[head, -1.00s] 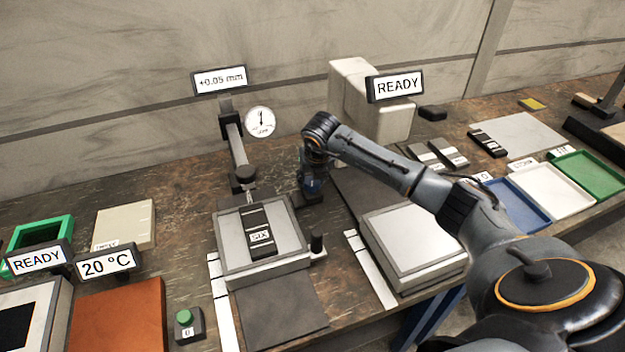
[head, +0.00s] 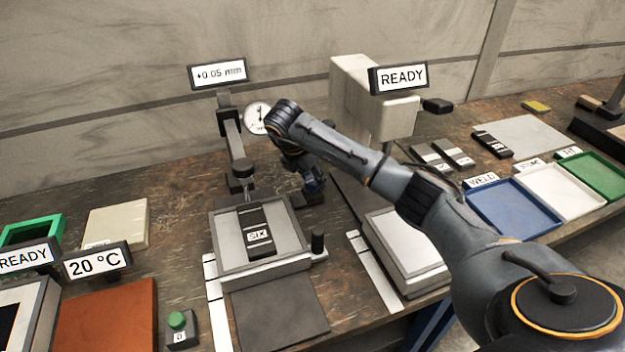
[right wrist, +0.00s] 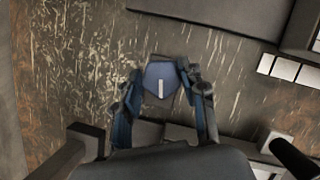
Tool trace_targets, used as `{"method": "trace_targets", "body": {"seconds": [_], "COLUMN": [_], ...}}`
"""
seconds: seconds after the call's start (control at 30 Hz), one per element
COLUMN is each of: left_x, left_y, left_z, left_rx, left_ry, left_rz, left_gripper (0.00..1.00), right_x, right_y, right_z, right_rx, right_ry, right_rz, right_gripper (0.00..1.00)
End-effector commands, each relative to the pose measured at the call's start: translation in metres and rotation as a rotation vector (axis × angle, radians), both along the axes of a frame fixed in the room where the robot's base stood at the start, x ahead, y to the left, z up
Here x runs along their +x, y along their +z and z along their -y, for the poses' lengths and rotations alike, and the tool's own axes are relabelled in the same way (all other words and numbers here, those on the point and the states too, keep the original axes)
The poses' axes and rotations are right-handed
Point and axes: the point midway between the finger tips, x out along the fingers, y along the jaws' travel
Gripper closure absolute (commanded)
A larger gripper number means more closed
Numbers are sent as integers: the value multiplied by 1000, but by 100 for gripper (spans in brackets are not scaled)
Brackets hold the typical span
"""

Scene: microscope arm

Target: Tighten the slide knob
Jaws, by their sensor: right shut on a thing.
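The slide knob (right wrist: 160,84) is a blue piece with a white line on its face in the right wrist view. My right gripper (right wrist: 160,72) has its two fingers on either side of it, shut on it. In the head view my right gripper (head: 313,185) points down at a dark block (head: 308,198) right of the gauge stand, and hides the knob. My left gripper is not in view.
Left of the gripper is a grey tray (head: 221,237) with a dark bar marked SIX (head: 256,234) and a small black post (head: 318,240) at its corner. A white machine (head: 360,95) with a READY sign (head: 398,77) stands behind. Blue (head: 520,212), white and green trays lie right.

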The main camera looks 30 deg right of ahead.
Motion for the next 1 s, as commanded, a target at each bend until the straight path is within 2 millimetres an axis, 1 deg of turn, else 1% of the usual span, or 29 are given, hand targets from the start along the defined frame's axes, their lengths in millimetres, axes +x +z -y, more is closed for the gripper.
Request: {"method": "trace_targets", "body": {"seconds": [0.1,0.5,0.8,1.0], "left_x": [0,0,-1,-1], "left_y": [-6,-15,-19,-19], "left_z": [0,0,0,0], "left_rx": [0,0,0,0], "left_ry": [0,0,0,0], "left_rz": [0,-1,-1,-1], "left_gripper": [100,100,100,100], "right_x": [1,1,2,2], "right_y": [-1,0,0,0], "right_z": [0,0,0,0], "right_rx": [0,0,1,2], "right_ry": [-112,-472,-649,-709], "right_rz": [1,1,1,1], "right_gripper": [90,90,90,90]}}
